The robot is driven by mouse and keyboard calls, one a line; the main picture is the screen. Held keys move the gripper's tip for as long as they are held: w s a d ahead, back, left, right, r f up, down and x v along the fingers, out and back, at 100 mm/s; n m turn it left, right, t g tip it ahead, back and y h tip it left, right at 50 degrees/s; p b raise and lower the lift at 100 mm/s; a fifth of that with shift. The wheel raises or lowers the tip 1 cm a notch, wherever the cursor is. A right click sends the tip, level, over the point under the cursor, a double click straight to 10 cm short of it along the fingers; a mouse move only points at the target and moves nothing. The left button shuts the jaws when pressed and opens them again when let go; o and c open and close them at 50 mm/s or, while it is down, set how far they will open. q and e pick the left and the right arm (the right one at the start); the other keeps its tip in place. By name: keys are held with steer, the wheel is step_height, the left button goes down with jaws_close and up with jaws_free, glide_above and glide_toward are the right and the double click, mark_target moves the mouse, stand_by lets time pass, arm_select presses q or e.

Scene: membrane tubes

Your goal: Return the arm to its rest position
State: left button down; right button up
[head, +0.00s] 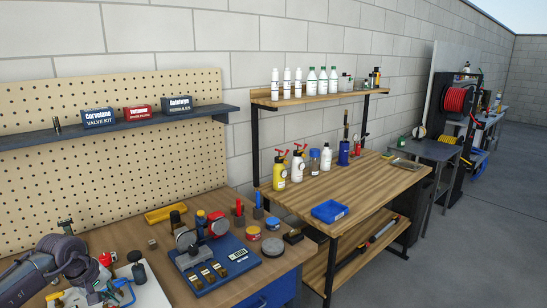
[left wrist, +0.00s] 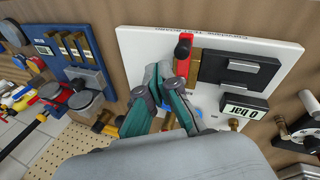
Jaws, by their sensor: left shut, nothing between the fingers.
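My left arm comes in at the lower left of the head view, with its gripper (head: 90,288) low over the near left part of the workbench. In the left wrist view the teal fingers of this gripper (left wrist: 168,82) are together, with nothing held between them. They are over a white panel (left wrist: 140,45) that carries a red-capped part (left wrist: 184,48), dark blocks and a display reading "0 bar" (left wrist: 243,112). I cannot tell whether the fingertips touch the panel. My right gripper is in neither view.
A blue fixture (head: 235,262) with small labelled blocks stands right of the panel, near a yellow tray (head: 165,213). A pegboard (head: 120,180) with a shelf (head: 120,127) rises behind. A second wooden bench (head: 375,185) holds bottles and a blue tray (head: 329,211).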

arm_select(q)
steer(key=d+f+n+t+h, duration=0.4)
steer(key=d+f+n+h, duration=0.4)
steer(key=d+f+n, duration=0.95)
steer(key=s+a+f+n+t+y+b, duration=0.1)
steer(key=s+f+n+t+y, duration=0.15)
steer(key=f+n, duration=0.35)
steer(key=s+a+f+n+t+y, duration=0.1)
steer(key=s+f+n, duration=0.25)
steer(key=n, duration=0.45)
steer(key=s+a+f+n+g+y, duration=0.3)
steer(key=s+f+n+y, duration=0.2)
steer(key=s+f+n, duration=1.15)
steer(key=s+d+f+n+g, duration=0.1)
steer(key=s+f+n+g, duration=0.1)
steer(key=s, duration=0.8)
steer(key=s+d+f+n+g, duration=0.2)
steer(key=s+f+n, duration=0.2)
steer(key=s, duration=0.6)
steer(key=s+d+f+n+g+y, duration=0.1)
steer(key=s+f+n+g, duration=0.2)
steer(key=s, duration=0.7)
steer(key=shift+d+f+n+b, duration=0.3)
steer(key=shift+f+n, duration=0.3)
steer(key=shift+f, duration=0.35)
steer(key=shift+r, duration=0.1)
